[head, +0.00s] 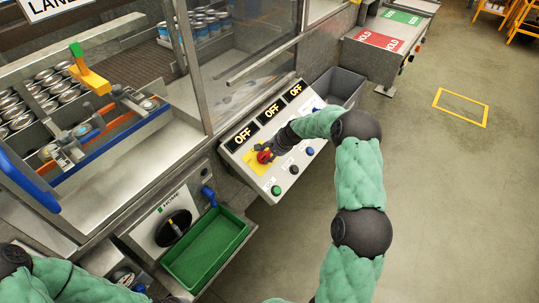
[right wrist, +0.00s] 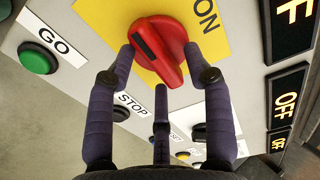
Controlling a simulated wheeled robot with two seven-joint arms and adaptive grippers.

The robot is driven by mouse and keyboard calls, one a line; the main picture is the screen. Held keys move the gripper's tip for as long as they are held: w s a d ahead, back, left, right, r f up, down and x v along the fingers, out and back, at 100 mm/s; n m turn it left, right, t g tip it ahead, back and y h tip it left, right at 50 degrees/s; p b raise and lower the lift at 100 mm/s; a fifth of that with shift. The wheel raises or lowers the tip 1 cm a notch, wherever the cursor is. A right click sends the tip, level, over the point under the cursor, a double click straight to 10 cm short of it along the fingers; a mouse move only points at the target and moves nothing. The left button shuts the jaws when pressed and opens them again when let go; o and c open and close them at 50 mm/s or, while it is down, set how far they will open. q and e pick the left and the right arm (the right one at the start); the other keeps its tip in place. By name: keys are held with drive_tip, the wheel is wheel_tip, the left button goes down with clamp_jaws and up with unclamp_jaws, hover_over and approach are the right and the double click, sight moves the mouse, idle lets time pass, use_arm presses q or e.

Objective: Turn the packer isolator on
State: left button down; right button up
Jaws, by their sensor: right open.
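The packer isolator is a red rotary handle (right wrist: 160,48) on a yellow plate (right wrist: 100,15) marked ON. In the head view the red handle (head: 264,156) sits at the left of the sloped control panel (head: 237,151). My right gripper (right wrist: 160,68) is open, with its fingers spread around the red handle; whether they touch it I cannot tell. In the head view my right gripper (head: 274,150) is at the handle and partly covers it. Three black displays read OFF, one of them here (head: 243,135). My left arm shows at the lower left, but its gripper is not visible.
A green GO button (right wrist: 38,60) and a black STOP button (right wrist: 121,113) lie close to the handle. A green tray (head: 207,249) stands below left of the panel. A grey bin (head: 340,86) is behind it.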

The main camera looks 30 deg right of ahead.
drive_tip(key=shift+f, duration=0.1)
clamp_jaws()
idle(0.3)
drive_tip(key=m+p, duration=0.2)
drive_tip(key=shift+s+a+p, duration=0.1)
drive_tip(key=shift+p, duration=0.25)
drive_tip(key=m+p, duration=0.5)
drive_tip(key=m, duration=0.1)
drive_tip(key=m+p, duration=0.3)
drive_tip(key=shift+s+a+m+p, duration=0.3)
drive_tip(key=m+p, duration=0.3)
drive_tip(key=shift+a, duration=0.15)
drive_tip(key=shift+a+f+m+p, duration=0.1)
drive_tip(key=shift+m+p, duration=1.05)
drive_tip(key=shift+m, duration=0.65)
